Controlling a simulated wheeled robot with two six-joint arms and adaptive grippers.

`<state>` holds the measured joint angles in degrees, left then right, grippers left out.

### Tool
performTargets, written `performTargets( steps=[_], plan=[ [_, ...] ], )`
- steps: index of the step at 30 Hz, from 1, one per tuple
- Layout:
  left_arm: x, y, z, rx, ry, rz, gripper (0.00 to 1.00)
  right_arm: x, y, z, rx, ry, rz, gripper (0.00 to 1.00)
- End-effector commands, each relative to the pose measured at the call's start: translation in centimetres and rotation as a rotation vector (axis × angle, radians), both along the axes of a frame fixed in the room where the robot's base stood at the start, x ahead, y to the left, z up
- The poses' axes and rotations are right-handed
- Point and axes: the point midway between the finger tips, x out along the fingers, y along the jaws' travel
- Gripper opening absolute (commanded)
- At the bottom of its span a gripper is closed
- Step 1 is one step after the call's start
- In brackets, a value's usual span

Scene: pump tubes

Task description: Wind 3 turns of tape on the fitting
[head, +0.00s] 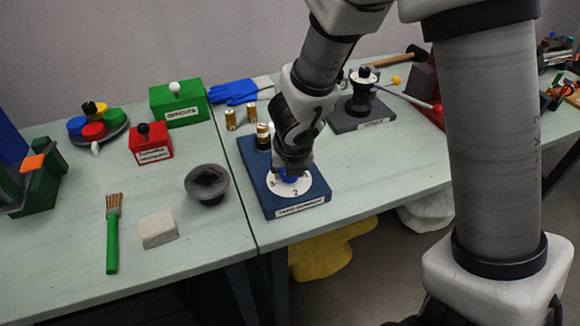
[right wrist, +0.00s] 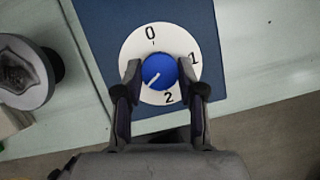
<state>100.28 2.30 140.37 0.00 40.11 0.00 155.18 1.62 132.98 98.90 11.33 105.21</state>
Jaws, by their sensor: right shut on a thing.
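My right gripper (head: 291,172) reaches down over a blue board (head: 313,203) near the table's front edge. Its fingers (right wrist: 163,84) are shut on the sides of a blue knob (right wrist: 159,71). The knob sits on a white round dial (right wrist: 150,42) marked 0, 1 and 2; a 3 shows in the head view. The knob's white line points to the lower left, between the 2 and the left finger. A brass-coloured fitting (head: 263,137) with a dark part stands at the board's back left, partly beside my gripper. My left gripper is out of view.
Two more brass-coloured pieces (head: 230,119) stand behind the board. A dark round bowl-like piece (head: 207,185) is to its left, with a beige block (head: 158,229) and a green brush (head: 113,240) farther left. A grey stand (head: 362,101) is behind right.

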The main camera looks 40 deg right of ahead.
Motion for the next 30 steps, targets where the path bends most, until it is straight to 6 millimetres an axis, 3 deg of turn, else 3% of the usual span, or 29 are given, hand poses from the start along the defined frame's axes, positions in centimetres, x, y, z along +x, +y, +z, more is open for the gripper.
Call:
performTargets(
  steps=[4, 10, 17, 18, 30],
  plan=[
    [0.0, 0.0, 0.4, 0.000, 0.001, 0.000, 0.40, 0.1, 0.0, 0.2, -0.003, 0.000, -0.040, 0.00],
    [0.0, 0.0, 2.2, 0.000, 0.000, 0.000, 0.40, 0.1, 0.1, 0.4, -0.004, 0.001, -0.276, 0.00],
    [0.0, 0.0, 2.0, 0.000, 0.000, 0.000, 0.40, 0.2, 0.1, 0.0, -0.002, -0.001, -0.299, 0.00],
    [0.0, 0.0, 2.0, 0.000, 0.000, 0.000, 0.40, 0.2, 0.1, 0.0, -0.002, -0.001, -0.299, 0.49],
    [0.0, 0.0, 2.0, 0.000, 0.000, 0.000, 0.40, 0.2, 0.1, 0.0, -0.001, -0.001, -0.297, 0.52]
  ],
)
